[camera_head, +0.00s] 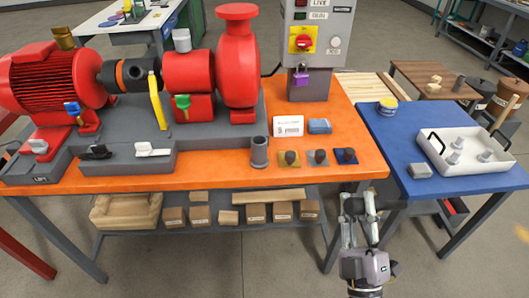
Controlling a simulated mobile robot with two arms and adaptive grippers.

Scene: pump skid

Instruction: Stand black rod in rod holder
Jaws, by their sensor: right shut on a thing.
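My right gripper (360,205) is low in the head view, in front of the orange bench's front edge. Its jaws are shut on a dark, roughly level piece that looks like the black rod (394,204), sticking out to the right of the fingers. The fingers hide part of it. A grey upright cylinder with an open top, which looks like the rod holder (259,153), stands near the front edge of the orange bench, left of and beyond the gripper. Rod and holder are well apart. My left gripper is not in view.
The orange bench (220,178) carries a red pump and motor (238,60), a small sign (287,126) and several dark knobs on coloured plates (318,157) right of the holder. A blue table (420,125) with a white tray (465,160) stands right. Boxes (255,214) lie on a shelf below.

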